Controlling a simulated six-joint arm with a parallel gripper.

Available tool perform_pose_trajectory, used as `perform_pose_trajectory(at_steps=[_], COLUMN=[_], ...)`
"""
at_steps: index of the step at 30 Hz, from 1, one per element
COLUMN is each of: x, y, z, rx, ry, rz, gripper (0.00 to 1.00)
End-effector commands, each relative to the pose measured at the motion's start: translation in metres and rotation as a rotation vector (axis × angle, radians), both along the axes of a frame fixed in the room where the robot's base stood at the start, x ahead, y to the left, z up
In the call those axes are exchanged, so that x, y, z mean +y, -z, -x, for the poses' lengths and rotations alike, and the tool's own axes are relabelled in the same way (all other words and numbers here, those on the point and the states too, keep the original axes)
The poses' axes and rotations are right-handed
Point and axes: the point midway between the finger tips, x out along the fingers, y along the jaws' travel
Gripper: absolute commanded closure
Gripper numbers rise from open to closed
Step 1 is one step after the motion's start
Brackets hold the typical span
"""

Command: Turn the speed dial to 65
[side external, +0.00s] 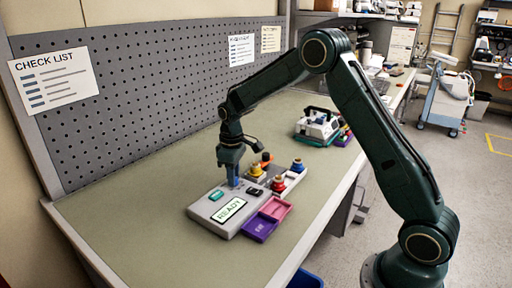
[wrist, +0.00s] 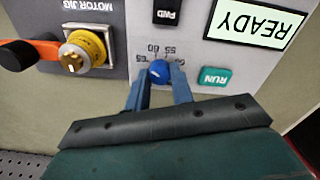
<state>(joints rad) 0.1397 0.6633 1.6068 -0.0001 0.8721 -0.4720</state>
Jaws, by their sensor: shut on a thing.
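The speed dial (wrist: 160,72) is a small blue knob on the grey pump panel, with a printed scale around it; the numbers 55 and 60 are legible upside down in the wrist view, and others are partly covered. My gripper (wrist: 160,80) has its two blue fingers on either side of the dial, shut on it. In the side view my gripper (side external: 233,183) points straight down onto the panel, and its fingers hide the dial. The dial's pointer setting cannot be read clearly.
The panel carries a READY display (side external: 229,210), a green RUN button (wrist: 214,76) and a black FWD switch (wrist: 168,12). Purple (side external: 260,228) and pink (side external: 275,208) trays lie in front.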

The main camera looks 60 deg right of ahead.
Motion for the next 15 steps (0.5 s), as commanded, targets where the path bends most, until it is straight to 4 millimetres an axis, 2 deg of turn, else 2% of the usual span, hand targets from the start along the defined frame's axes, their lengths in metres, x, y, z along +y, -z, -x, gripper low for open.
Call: perform_pose_trajectory(at_steps=[6,15], x=[0.0001,0.0002], y=[-0.0019,-0.002], z=[-0.0007,-0.0007], rx=[-0.004,-0.004], ry=[-0.155,-0.262], rz=[0.001,0.0], gripper=[1.0,1.0])
